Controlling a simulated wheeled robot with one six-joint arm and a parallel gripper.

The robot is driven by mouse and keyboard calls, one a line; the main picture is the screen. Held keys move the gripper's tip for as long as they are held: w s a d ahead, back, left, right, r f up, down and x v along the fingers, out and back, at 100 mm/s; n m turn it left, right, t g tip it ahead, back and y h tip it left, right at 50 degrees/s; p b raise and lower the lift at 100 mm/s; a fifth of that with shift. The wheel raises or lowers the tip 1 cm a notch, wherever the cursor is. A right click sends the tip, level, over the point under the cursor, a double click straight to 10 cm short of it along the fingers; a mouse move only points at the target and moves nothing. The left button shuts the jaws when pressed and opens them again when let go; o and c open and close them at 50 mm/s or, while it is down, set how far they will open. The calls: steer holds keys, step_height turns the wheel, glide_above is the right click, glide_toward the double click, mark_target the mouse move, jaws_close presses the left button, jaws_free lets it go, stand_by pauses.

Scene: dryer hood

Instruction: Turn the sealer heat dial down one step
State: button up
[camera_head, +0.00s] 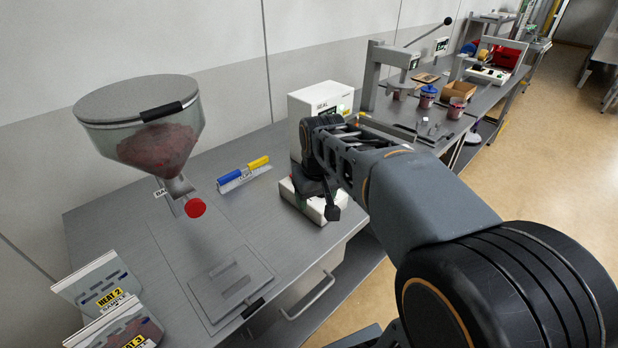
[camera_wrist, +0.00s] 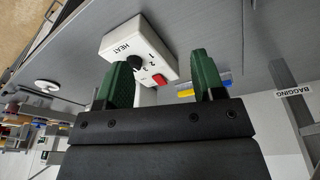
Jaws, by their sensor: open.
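The white sealer (camera_head: 320,96) stands on the grey bench, largely hidden behind my arm in the head view. In the wrist view its white panel (camera_wrist: 123,45) is marked HEAT, with a black dial (camera_wrist: 135,62) beside the numbers 1, 2 and 3. I cannot tell which number the dial points at. A red button (camera_wrist: 158,79) sits next to the dial. My gripper (camera_wrist: 160,64) is open, its two green fingers apart with nothing held. The dial lies near the left finger in the picture; the fingers appear short of the panel. In the head view my gripper (camera_head: 325,205) is by the sealer's base.
A hopper (camera_head: 150,150) with a red knob stands at the left of the bench. A blue and yellow-handled tool (camera_head: 244,174) lies left of the sealer. Bags labelled HEAT 2 (camera_head: 109,297) and HEAT 3 (camera_head: 130,340) stand at lower left. A lever press (camera_head: 385,75) stands beyond.

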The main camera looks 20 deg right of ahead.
steer(key=w+d+r+n+g+p, duration=0.1)
steer(key=w+d+p, duration=0.1)
steer(key=w+d, duration=0.35)
steer(key=w+d+r+g+p, duration=0.1)
steer(key=w+d+r, duration=0.1)
steer(key=w, duration=0.6)
steer(key=f, duration=0.7)
steer(key=f+p, duration=0.1)
steer(key=f, duration=0.5)
steer(key=shift+d+f, duration=0.2)
steer(key=shift+f, duration=0.2)
steer(key=shift+c, duration=0.4)
steer(key=c, duration=0.9)
steer(key=shift+o, duration=0.2)
